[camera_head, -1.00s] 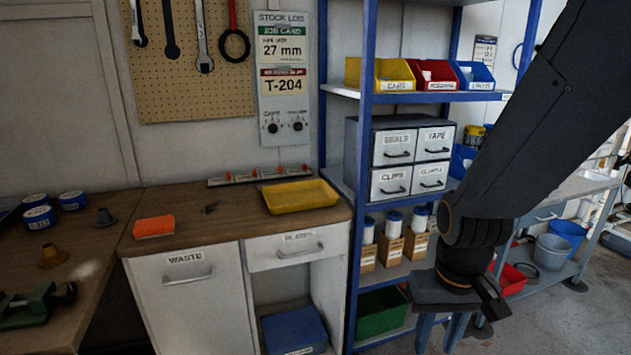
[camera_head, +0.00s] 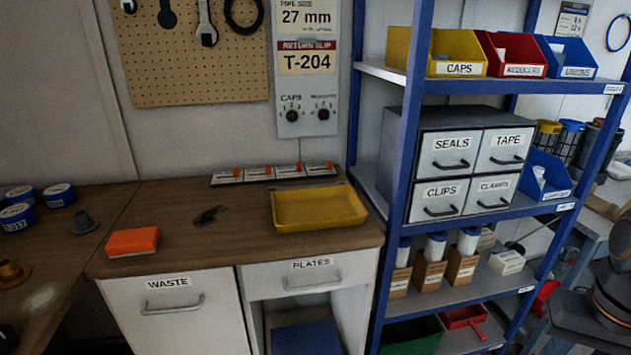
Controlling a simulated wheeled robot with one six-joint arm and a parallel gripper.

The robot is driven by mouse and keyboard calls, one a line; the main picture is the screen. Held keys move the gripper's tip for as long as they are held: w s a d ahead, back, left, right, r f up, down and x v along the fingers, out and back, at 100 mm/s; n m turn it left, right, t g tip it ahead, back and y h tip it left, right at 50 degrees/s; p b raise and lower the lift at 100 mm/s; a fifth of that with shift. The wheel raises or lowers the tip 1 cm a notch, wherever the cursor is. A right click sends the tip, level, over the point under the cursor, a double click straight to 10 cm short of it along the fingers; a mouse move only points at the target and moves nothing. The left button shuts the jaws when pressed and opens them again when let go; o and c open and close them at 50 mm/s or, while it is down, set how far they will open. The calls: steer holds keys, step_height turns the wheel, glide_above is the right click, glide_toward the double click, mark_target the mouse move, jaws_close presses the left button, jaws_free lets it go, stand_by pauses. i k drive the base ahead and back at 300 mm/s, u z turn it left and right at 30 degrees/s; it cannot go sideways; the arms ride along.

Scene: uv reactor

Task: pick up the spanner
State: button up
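Hand tools hang on the pegboard (camera_head: 190,75) at the upper left, cut off by the top edge of the picture. A silver spanner (camera_head: 206,30) hangs with its head down. A dark spanner-like tool (camera_head: 167,15) hangs to its left, and part of another tool (camera_head: 128,6) shows farther left.
The bench holds an orange block (camera_head: 133,241), a small dark item (camera_head: 207,215) and a yellow tray (camera_head: 318,206). A blue shelf unit (camera_head: 408,140) with bins and labelled drawers (camera_head: 446,152) stands between my gripper and the pegboard. The front bench top has free room.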

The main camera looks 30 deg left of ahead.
mark_target(277, 188)
steer(key=u, duration=0.4)
steer(key=i, duration=0.6)
steer(key=u, duration=0.6)
